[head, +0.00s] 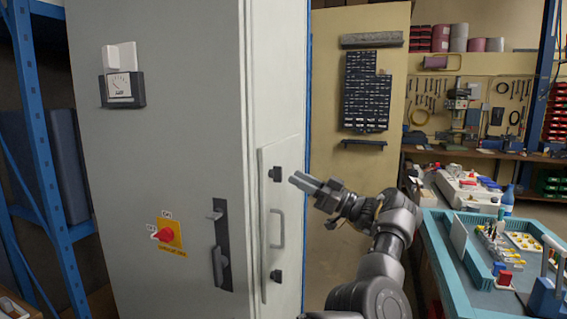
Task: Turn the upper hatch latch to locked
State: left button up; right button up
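The hatch (290,205) is a pale panel on the narrow side of the tall grey cabinet. Its upper latch (276,174) is a small dark block near the hatch's top edge. A lower latch (276,276) of the same kind sits near the bottom, with a grey pull handle (278,231) between them. A small gap shows between fingertips and latch in the picture. My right gripper is not in view.
The cabinet front carries a gauge (119,87), a red rotary switch (164,235) on a yellow plate and a dark lever handle (220,250). A teal-rimmed workbench (447,262) with parts stands at the right. A blue rack (45,160) stands at the left.

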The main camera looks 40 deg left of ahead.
pick_arm(q)
jog(key=p+x, duration=0.2)
jog(key=x, duration=0.3)
jog(key=shift+a+p, duration=0.2)
jog(key=shift+p, duration=0.15)
grip_shut()
